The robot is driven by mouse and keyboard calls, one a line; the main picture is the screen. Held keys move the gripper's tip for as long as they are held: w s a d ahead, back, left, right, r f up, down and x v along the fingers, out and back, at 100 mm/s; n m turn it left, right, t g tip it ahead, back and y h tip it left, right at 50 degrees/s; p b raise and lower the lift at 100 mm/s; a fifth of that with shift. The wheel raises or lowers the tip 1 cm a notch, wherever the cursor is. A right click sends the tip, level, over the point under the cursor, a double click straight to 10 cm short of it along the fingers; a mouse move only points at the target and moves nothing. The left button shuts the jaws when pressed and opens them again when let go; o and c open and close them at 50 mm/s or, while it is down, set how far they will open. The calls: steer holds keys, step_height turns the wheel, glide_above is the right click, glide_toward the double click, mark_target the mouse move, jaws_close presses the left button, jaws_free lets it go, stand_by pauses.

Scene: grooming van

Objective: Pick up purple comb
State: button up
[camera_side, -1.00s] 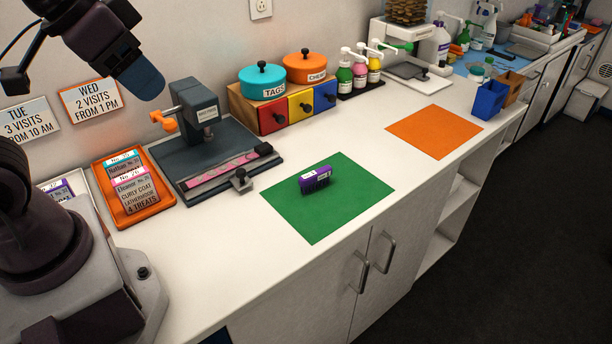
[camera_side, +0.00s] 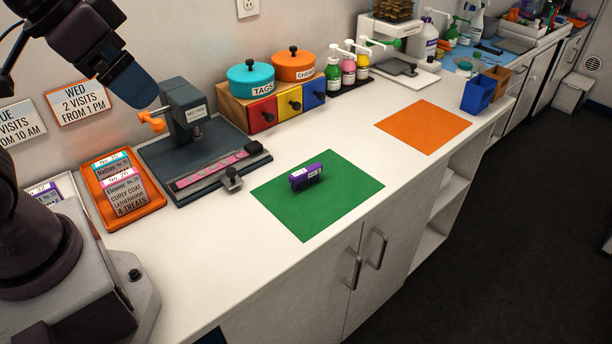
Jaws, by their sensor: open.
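A small purple comb (camera_side: 306,177) stands on the green mat (camera_side: 312,221) in the middle of the counter. It has a pale label on its near face, and its teeth are too small to make out. Part of my arm enters at the upper left, above the counter and well away from the comb. Nothing touches the comb except the mat.
A dark press (camera_side: 187,115) with a pink strip stands left of the mat. An orange card tray (camera_side: 138,212) sits farther left. Behind are a drawer box (camera_side: 236,104) and pump bottles (camera_side: 348,70). An orange mat (camera_side: 423,126) lies bare at right.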

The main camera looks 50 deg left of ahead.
steer(key=m+g, duration=0.6)
steer(key=m, duration=1.3)
glide_above(306, 170)
step_height(306, 170, down, 22)
steer(key=f, duration=0.7)
steer(key=shift+a+f, duration=0.1)
steer(key=shift+a, duration=0.15)
steer(key=shift+d+f, duration=0.2)
steer(key=shift+f, duration=2.7)
steer(key=c, duration=0.6)
